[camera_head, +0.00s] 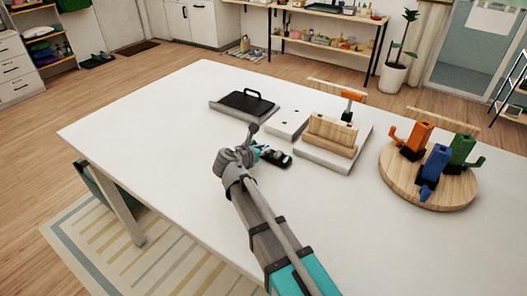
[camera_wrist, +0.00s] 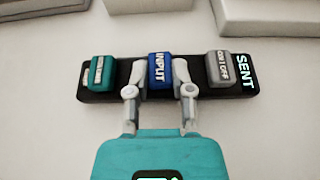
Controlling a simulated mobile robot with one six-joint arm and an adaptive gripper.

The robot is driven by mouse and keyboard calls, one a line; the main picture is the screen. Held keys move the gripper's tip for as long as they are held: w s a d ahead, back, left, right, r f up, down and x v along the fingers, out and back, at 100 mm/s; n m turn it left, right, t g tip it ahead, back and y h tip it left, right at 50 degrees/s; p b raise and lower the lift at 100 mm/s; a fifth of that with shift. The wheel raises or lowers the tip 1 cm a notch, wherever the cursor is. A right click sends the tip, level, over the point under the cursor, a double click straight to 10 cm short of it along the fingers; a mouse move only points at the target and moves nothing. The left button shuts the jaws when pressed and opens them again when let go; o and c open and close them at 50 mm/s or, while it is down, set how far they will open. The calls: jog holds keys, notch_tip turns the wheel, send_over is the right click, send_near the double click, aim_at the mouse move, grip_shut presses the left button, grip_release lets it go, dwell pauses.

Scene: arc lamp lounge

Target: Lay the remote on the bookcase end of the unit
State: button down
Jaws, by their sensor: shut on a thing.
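The remote (camera_head: 284,161) is a black bar on the white table, near its middle. In the wrist view the remote (camera_wrist: 205,91) lies crosswise with a teal button at left, a blue INPUT button in the middle and a grey button at right. Lit text "SENT" shows at its right end. My gripper (camera_wrist: 161,88) has its two fingers shut on the remote, one on each side of the blue button. I cannot tell whether the remote touches the table. No part is plainly marked as the bookcase end.
On the table (camera_head: 150,130), just behind the remote, are a black-handled tray (camera_head: 247,103), a white block (camera_head: 288,124) and a wooden block (camera_head: 330,135) on a pale base. A round board (camera_head: 430,190) holds coloured holders. A long shelf unit (camera_head: 318,47) stands at the back. The table's left is clear.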

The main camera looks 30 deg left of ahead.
jog(key=shift+r, duration=0.2)
jog(key=shift+r+p, duration=0.75)
jog(key=shift+p, duration=0.15)
jog(key=s+d+r+p, duration=0.8)
jog(key=s+r+p, duration=0.3)
jog(key=shift+s, duration=0.25)
dwell(0.5)
jog(key=w+a, duration=0.4)
jog(key=shift+w+a+r, duration=0.15)
jog(key=shift+w+r, duration=0.05)
jog(key=shift+w, duration=0.1)
dwell(0.4)
